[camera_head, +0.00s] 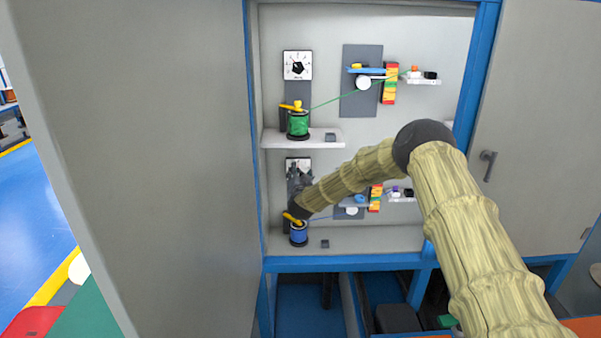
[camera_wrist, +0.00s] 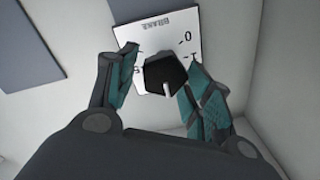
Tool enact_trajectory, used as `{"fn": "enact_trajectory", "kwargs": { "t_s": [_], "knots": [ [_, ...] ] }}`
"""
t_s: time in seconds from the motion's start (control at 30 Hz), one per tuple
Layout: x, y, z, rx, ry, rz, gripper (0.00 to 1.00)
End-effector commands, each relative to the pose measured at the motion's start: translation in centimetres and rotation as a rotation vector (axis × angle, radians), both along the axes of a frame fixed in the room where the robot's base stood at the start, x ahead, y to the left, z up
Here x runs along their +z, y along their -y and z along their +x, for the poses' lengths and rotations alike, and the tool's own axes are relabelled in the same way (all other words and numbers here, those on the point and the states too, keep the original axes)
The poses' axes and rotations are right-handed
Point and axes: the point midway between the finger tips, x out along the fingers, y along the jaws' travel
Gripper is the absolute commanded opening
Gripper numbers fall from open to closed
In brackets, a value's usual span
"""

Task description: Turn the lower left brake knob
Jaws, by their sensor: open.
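The lower left brake knob (camera_wrist: 165,76) is a dark, many-sided knob with a light pointer mark, set on a white dial plate (camera_wrist: 172,32) with printed numbers. My gripper (camera_wrist: 160,75) is open, with one teal-padded finger on each side of the knob in the wrist view. I cannot tell whether either finger touches it. In the head view my gripper (camera_head: 299,172) is in front of the lower dial plate (camera_head: 292,161) and hides the knob there.
The upper brake dial (camera_head: 298,66) is above, over a shelf (camera_head: 305,138) with a green spool (camera_head: 298,124). A blue spool (camera_head: 298,234) with a yellow arm stands just below my gripper. Pulleys and coloured blocks (camera_head: 375,197) are to the right.

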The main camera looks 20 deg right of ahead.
Motion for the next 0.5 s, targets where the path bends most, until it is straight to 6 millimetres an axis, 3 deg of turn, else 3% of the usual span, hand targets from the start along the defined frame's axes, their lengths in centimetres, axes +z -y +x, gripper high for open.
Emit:
{"fn": "enact_trajectory", "kwargs": {
  "t_s": [0.33, 0.5],
  "knots": [
    [0.00, 0.08, 0.21, 0.000, 0.000, 0.000, 0.51],
    [-0.01, 0.11, 0.19, 0.000, 0.000, 0.000, 0.20]
  ]
}}
